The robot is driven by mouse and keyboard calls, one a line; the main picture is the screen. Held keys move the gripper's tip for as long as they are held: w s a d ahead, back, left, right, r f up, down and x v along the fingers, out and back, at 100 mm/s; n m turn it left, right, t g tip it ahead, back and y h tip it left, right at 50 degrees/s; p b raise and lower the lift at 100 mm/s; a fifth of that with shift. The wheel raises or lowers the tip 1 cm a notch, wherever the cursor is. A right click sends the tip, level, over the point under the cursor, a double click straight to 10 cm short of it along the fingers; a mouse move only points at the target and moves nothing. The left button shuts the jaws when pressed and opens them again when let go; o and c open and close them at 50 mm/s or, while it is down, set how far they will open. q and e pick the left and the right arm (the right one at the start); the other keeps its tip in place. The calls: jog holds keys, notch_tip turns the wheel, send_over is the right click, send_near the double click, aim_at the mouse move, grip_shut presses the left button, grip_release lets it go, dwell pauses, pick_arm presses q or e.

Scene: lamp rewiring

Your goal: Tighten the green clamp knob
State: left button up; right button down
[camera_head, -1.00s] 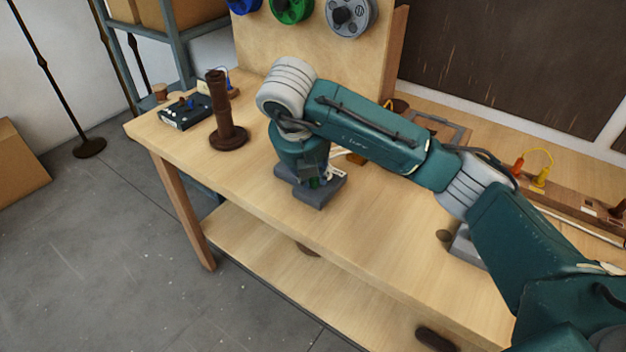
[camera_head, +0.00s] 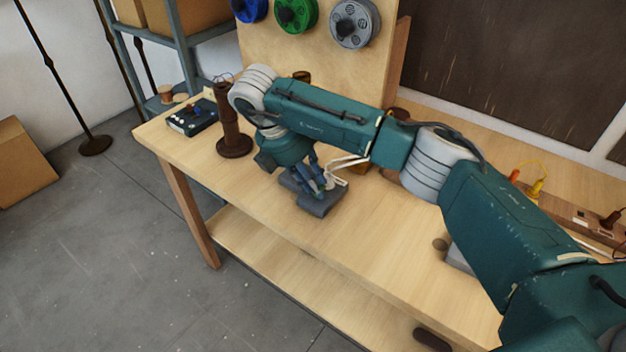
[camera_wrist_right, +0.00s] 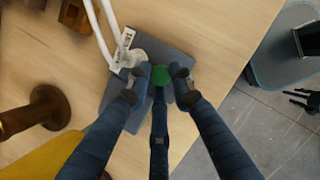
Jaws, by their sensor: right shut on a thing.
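The green clamp knob (camera_wrist_right: 159,76) sits on a dark grey clamp block (camera_wrist_right: 116,104) on the workbench. In the right wrist view my right gripper (camera_wrist_right: 160,80) has its blue fingers closed around the knob, with its green top showing between the fingertips. In the head view the right gripper (camera_head: 318,178) reaches down onto the same grey block (camera_head: 322,207); the knob is mostly hidden there by the fingers. A white cord with a tag (camera_wrist_right: 123,44) enters the clamp beside the knob. My left gripper is not in view.
A dark brown turned lamp post (camera_head: 233,130) stands to the left of the clamp. A black box with small controls (camera_head: 193,117) is at the bench's left corner. Spools hang on the back board (camera_head: 330,55). The bench front (camera_head: 370,260) is clear.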

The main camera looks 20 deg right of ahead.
jog(key=shift+w+d+r+m, duration=0.2)
jog(key=shift+d+m, duration=0.1)
jog(key=shift+m, duration=0.6)
jog(key=shift+s+g, duration=0.1)
jog(key=shift+g, duration=0.2)
jog(key=c, duration=1.6)
grip_release()
jog(key=shift+o, duration=0.2)
jog(key=shift+s+d+f, duration=0.1)
jog(key=shift+s, duration=0.05)
jog(key=shift+a+r, duration=0.3)
jog(key=v, duration=0.7)
jog(key=shift+r, duration=0.15)
